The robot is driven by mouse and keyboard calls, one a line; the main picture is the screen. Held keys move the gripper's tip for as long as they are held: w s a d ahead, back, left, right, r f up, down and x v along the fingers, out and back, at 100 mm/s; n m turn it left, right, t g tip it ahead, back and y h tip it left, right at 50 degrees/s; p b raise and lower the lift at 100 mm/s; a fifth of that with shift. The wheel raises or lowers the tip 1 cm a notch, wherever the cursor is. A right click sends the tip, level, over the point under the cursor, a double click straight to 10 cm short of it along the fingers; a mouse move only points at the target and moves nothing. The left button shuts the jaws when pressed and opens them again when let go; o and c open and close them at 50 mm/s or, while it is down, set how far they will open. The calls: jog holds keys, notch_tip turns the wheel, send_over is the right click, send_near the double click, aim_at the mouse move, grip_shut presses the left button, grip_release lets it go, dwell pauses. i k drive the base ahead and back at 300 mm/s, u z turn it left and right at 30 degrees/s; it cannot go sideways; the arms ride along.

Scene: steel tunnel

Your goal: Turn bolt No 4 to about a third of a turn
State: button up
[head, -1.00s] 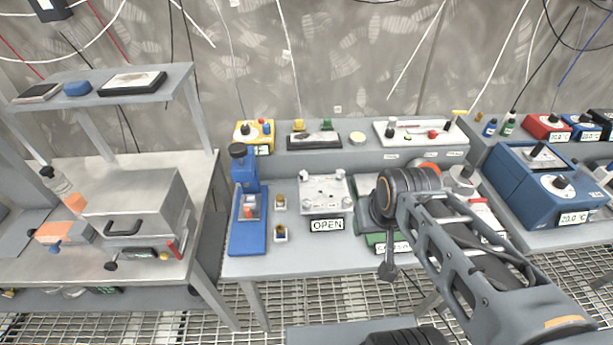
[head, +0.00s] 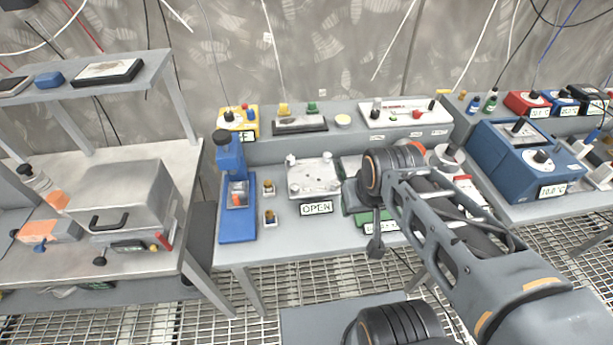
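A pale metal plate (head: 314,179) with a raised bolt at each corner lies flat on the middle bench. The bolt numbers are too small to read, so I cannot tell which is No 4. A sign reading OPEN (head: 316,208) stands at the plate's front edge. My arm comes from the lower right, and its big dark joint is just right of the plate. A dark end piece (head: 375,246) hangs below that joint, in front of the bench and apart from the plate. It may be my gripper, but its fingers cannot be made out.
A blue press (head: 236,205) stands left of the plate, with two small brown-topped parts (head: 269,202) between them. A green-based device (head: 373,217) is partly hidden behind my arm. A blue box with a dial (head: 525,160) stands on the right bench.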

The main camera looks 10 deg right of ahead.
aim_at(290, 159)
jog(key=u, duration=0.25)
jog(key=k, duration=0.3)
jog(key=u, duration=3.4)
jog(key=i, duration=0.1)
jog(key=z, duration=2.65)
jog(key=i, duration=0.7)
jog(key=z, duration=0.6)
